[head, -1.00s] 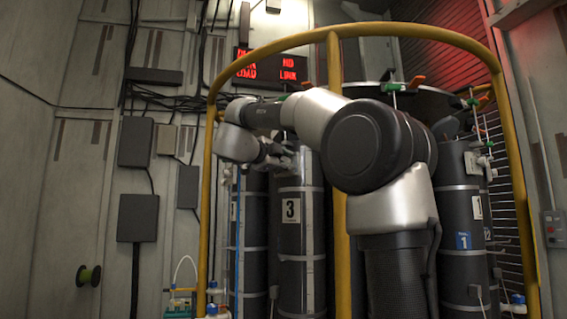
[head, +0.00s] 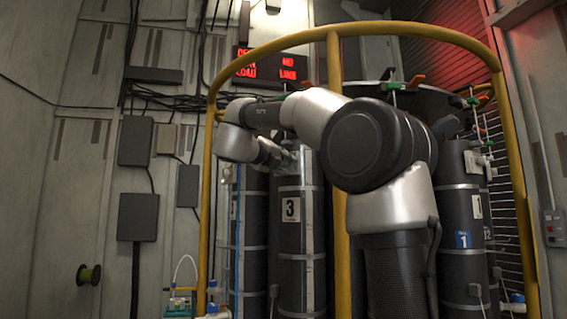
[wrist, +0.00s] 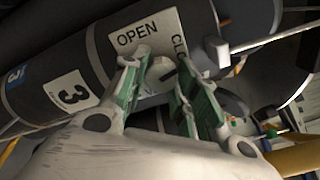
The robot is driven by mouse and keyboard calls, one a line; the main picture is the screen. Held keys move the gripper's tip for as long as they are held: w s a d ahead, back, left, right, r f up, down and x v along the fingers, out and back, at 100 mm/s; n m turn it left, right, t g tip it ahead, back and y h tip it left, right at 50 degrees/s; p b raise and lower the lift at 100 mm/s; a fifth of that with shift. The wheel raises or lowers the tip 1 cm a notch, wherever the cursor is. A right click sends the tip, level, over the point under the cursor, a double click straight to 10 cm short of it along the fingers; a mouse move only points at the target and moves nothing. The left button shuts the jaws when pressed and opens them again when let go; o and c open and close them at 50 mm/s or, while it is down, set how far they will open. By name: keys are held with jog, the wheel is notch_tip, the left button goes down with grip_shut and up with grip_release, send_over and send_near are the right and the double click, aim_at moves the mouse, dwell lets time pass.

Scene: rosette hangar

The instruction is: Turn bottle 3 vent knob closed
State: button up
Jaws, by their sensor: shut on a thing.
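Bottle 3 (head: 291,245) is a dark cylinder with pale bands and a white label "3", standing inside the yellow frame. In the wrist view, bottle 3 (wrist: 45,100) lies slanted with its "3" label and a white plate (wrist: 136,36) reading "OPEN" and "CLO", the rest covered by a finger. The pale round vent knob (wrist: 161,70) sits below these words, partly hidden. My gripper (wrist: 164,78) has its green-padded fingers on either side of the knob and is shut on it. In the head view, my gripper (head: 283,158) is at the bottle's upper part, its fingertips unclear.
A yellow tubular frame (head: 207,200) arches around the bottles. Another bottle (head: 460,210) with a blue "1" label stands at the right. A blue hose (head: 238,230) runs down left of bottle 3. Grey boxes (head: 138,217) hang on the left wall.

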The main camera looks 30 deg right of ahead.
jog(key=shift+f+m, duration=0.15)
jog(key=shift+m, duration=1.15)
jog(key=o, duration=1)
jog(key=shift+a, duration=0.15)
jog(key=v, duration=1.1)
jog(key=shift+s+a, duration=0.2)
jog(key=shift+a, duration=0.15)
